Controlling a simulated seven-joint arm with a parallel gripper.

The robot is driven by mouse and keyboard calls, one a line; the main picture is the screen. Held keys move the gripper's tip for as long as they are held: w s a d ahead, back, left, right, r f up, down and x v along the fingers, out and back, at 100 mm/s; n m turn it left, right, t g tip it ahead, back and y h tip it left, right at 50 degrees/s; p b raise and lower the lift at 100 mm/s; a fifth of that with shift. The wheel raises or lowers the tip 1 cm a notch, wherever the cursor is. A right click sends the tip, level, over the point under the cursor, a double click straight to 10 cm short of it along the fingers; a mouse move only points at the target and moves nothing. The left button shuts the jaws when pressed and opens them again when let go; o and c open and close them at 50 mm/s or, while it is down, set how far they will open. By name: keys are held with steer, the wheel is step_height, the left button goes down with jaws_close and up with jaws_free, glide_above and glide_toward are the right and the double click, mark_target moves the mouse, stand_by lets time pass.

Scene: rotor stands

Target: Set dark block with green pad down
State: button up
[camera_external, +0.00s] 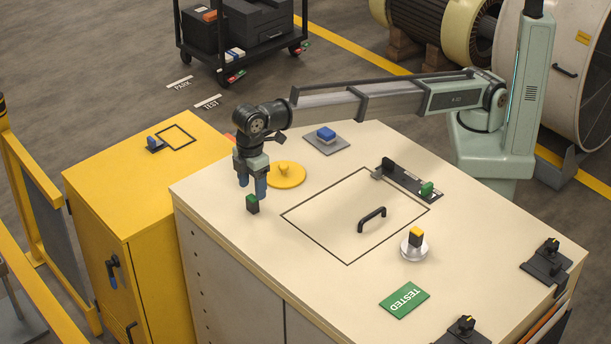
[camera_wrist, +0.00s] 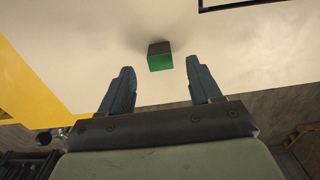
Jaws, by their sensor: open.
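The dark block with a green pad (camera_external: 253,204) is on the cream bench top, near its left edge. In the wrist view the block (camera_wrist: 159,55) shows its green face toward me, with a soft shadow beside it. My gripper (camera_external: 252,190) points down at the block, its two blue-grey fingers parted. In the wrist view my gripper (camera_wrist: 160,68) is open, with the block centred just beyond the fingertips and a gap on each side. I see no finger touching the block.
A yellow disc (camera_external: 286,175) with a knob lies right of my gripper. A blue-topped block (camera_external: 326,133) stands behind. A yellow cabinet (camera_external: 130,200) adjoins left.

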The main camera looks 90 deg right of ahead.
mark_target(253, 197)
step_height(253, 197, up, 7)
stand_by(0.3)
steer(key=shift+f, duration=0.1)
stand_by(0.4)
